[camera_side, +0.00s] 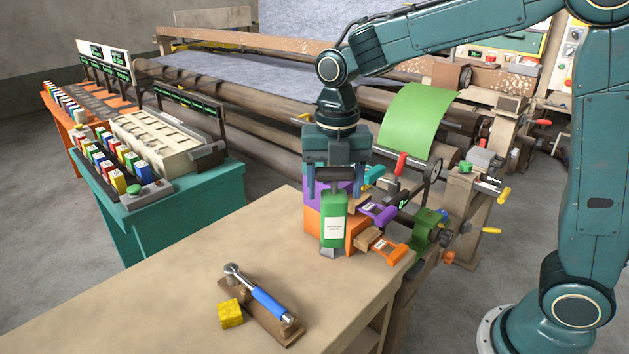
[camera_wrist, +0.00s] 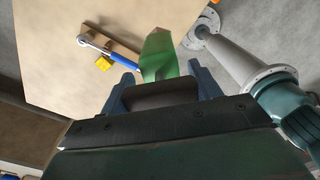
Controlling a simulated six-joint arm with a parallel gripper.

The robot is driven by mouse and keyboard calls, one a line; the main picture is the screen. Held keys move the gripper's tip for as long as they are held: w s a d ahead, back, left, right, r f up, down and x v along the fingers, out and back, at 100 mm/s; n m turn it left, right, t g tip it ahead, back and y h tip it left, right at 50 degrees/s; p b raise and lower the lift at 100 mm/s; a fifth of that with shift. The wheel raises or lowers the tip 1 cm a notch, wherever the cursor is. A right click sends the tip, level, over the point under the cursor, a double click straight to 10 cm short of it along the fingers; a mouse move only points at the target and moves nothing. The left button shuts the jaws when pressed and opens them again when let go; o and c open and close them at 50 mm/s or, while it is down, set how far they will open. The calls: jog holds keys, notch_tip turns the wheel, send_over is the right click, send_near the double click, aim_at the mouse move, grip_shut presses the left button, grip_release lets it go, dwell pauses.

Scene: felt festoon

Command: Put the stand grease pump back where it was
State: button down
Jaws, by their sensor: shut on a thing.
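The stand grease pump, as I take it, is the green body with a white label (camera_side: 333,226); its lettering is too small to read. It hangs roughly upright below my gripper (camera_side: 333,184), with a grey tip at its lower end. In the wrist view the green pump (camera_wrist: 158,55) shows between the two blue fingers of my gripper (camera_wrist: 165,75), which is shut on it. Orange and purple blocks stand directly behind it in the side view. I cannot tell whether its lower end touches the bench.
The beige bench (camera_side: 170,310) is mostly clear at the left. A blue-handled ratchet (camera_side: 268,303) lies on a brown wooden block beside a yellow sponge (camera_side: 230,313). Purple (camera_side: 377,212) and orange (camera_side: 388,248) labelled items and a green clamp (camera_side: 426,230) crowd the right of the pump.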

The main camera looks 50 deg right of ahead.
aim_at(332, 243)
notch_tip(332, 243, down, 9)
jog(key=shift+f, duration=2.4)
jog(key=shift+c, duration=1.8)
grip_release()
notch_tip(332, 243, up, 12)
jog(key=shift+r, duration=0.15)
